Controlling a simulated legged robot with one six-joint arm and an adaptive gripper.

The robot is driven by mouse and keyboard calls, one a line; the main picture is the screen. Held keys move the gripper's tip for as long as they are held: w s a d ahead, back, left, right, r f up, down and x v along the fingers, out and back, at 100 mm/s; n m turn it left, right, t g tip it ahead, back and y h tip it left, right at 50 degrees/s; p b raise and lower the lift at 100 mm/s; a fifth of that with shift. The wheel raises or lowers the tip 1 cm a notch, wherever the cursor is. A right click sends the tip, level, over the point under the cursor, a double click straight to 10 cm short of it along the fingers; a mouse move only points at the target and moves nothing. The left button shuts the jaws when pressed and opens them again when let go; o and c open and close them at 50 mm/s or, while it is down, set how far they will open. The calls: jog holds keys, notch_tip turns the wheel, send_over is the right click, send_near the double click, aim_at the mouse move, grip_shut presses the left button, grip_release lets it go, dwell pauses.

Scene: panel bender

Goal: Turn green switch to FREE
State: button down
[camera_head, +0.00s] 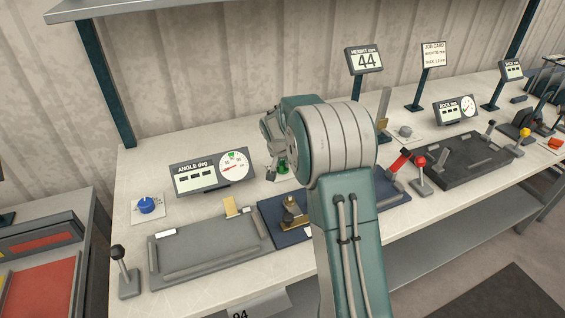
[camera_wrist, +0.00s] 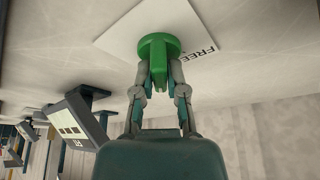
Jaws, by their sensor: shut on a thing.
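The green switch (camera_wrist: 158,46) is a round knob with a raised grip bar, on a white label plate (camera_wrist: 120,36) in the wrist view. The word FREE shows on the plate beside the knob; other lettering is hidden. My gripper (camera_wrist: 158,78) is shut on the bar of the switch, one finger on each side. In the head view only a small part of the green switch (camera_head: 283,168) shows, under my gripper (camera_head: 276,170) and beside my arm. My arm hides most of the plate there.
An angle display (camera_head: 212,172) with a dial stands left of my gripper. A blue knob (camera_head: 146,205) is further left. A brass block (camera_head: 291,212) on a blue plate sits in front. A height display (camera_head: 364,60) stands behind on a post. Red-handled levers are to the right.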

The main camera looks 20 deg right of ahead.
jog(key=shift+n, duration=0.3)
jog(key=n+y, duration=0.1)
jog(key=n, duration=0.2)
jog(key=n+t+y, duration=0.1)
jog(key=n, duration=0.2)
jog(key=n+y, duration=0.1)
jog(key=n, duration=0.2)
jog(key=shift+y, duration=0.4)
jog(key=shift+n+g+y, duration=0.4)
jog(key=shift+n+y, duration=0.3)
jog(key=shift+n, duration=1.4)
jog(key=c, duration=0.7)
grip_release()
